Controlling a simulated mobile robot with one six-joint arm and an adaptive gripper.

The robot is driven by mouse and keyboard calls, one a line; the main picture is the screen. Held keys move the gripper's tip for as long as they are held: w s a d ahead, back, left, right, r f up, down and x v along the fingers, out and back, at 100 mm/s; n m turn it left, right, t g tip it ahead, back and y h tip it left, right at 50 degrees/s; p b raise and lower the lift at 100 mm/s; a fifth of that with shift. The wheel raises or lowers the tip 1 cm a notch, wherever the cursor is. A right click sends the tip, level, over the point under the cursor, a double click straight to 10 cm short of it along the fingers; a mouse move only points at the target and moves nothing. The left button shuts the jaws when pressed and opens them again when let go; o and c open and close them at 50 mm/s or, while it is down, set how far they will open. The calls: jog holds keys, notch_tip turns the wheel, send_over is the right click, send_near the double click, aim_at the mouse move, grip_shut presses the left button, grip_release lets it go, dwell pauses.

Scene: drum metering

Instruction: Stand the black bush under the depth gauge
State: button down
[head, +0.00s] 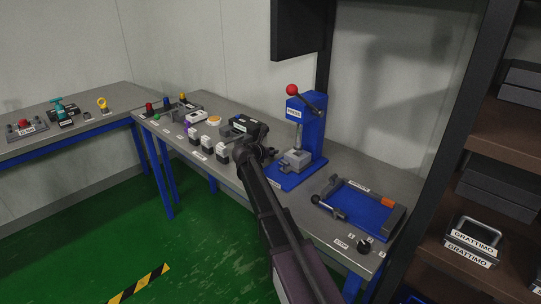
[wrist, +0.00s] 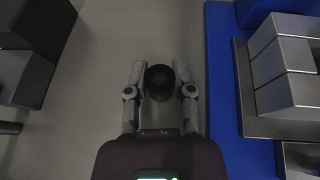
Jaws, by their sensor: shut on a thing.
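In the wrist view my gripper (wrist: 160,66) has its two grey fingers on either side of a dark round piece, which I take to be the black bush (wrist: 159,83). It is shut on the bush, seen from above over the grey bench top. In the head view my dark wrist covers the gripper area and hides the bush. I cannot tell for sure which thing is the depth gauge. A grey and black device (head: 231,128) stands partly hidden just behind my wrist. Dark blocks (wrist: 33,55) show at the left in the wrist view.
A blue press (head: 307,125) with a red-knobbed lever stands right of my wrist; its blue base (wrist: 226,100) and grey block (wrist: 285,65) show in the wrist view. Small white-topped blocks (head: 206,144) stand to the left. A blue fixture (head: 358,205) lies at the right.

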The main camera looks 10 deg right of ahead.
jog(key=shift+f, duration=0.3)
jog(key=shift+c, duration=2.4)
grip_release()
jog(key=shift+r, duration=0.1)
jog(key=shift+r, duration=0.15)
jog(key=shift+s+a+r, duration=0.15)
jog(key=shift+s, duration=0.05)
jog(key=p+v, duration=0.4)
jog(key=v, duration=0.7)
jog(key=shift+s+a+r+p, duration=0.1)
jog(key=shift+s+a+p, duration=0.1)
jog(key=shift+p, duration=0.15)
